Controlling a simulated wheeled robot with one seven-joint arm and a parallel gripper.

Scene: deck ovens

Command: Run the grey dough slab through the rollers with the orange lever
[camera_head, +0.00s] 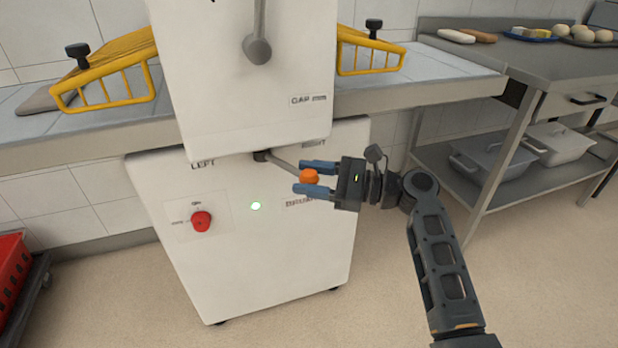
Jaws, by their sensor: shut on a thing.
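The orange knob of the lever (309,178) sits at the end of a grey rod that comes out of the white machine's front, between the LEFT and RIGHT labels. The rod slants down to the right, toward the RIGHT side. My gripper (315,179) is shut on the orange knob, with one blue finger above it and one below. The grey dough slab (42,100) shows as a flat, grey-brown end on the left table, partly under the yellow guard; the rest is hidden. The rollers are hidden behind the white housing (245,90).
Yellow guards (105,75) stand on both sides of the housing. A grey gap lever (257,48) hangs above. A steel table (540,65) stands at right, a red crate (12,275) at left.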

